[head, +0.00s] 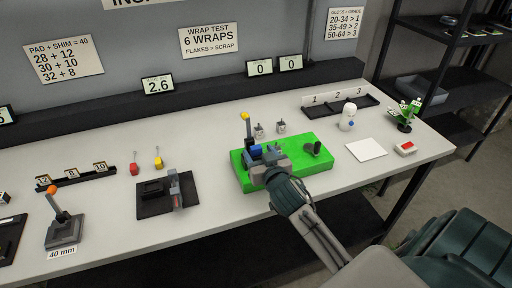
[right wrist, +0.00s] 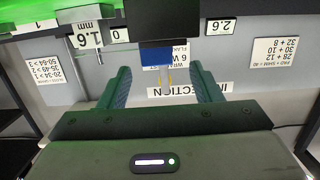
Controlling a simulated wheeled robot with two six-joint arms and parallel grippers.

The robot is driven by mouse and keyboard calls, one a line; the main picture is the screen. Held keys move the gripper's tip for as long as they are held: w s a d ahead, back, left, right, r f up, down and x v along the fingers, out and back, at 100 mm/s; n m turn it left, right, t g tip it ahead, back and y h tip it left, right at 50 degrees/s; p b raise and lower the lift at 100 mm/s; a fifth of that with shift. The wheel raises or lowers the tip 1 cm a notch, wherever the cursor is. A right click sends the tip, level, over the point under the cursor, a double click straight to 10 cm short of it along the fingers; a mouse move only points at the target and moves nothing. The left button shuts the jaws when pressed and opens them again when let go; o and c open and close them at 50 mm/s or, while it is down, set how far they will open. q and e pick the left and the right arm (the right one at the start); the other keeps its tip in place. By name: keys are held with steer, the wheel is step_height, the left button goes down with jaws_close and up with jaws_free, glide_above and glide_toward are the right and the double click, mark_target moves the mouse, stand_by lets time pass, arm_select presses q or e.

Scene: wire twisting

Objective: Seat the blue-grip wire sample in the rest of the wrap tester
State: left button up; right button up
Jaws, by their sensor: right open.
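The wrap tester is most likely the device on the green base (head: 312,150), with a yellow-knobbed lever (head: 246,117) at its left and a dark crank-like part at its right. My right gripper (head: 268,158) is over the left part of that base, hiding some of it. Blue parts show beside its fingers in the head view. In the right wrist view, the blue grip (right wrist: 156,54) is against a dark block, with thin yellowish wire near it. The open fingers (right wrist: 161,86) stand apart on either side, with gaps to the blue. I cannot tell whether it is seated. My left gripper is not in view.
A red-grip sample (head: 134,169) and a yellow-grip sample (head: 158,163) stand left of the tester, behind a black device (head: 153,205). Two small metal pieces (head: 270,129) stand just behind the green base. A white bottle (head: 347,118) and white pad (head: 366,149) are at right.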

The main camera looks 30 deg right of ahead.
mark_target(257, 149)
steer(key=shift+w+d+f, duration=0.1)
steer(key=shift+w, duration=0.25)
steer(key=p+x, duration=0.2)
steer(key=x, duration=0.3)
steer(key=shift+s+d+f, duration=0.1)
steer(key=shift+d+f, duration=0.05)
steer(key=shift+f, duration=0.1)
steer(key=shift+c, duration=1.1)
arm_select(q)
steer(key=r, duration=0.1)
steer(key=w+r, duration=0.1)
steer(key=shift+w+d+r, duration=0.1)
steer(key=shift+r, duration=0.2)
arm_select(e)
steer(key=c, duration=0.9)
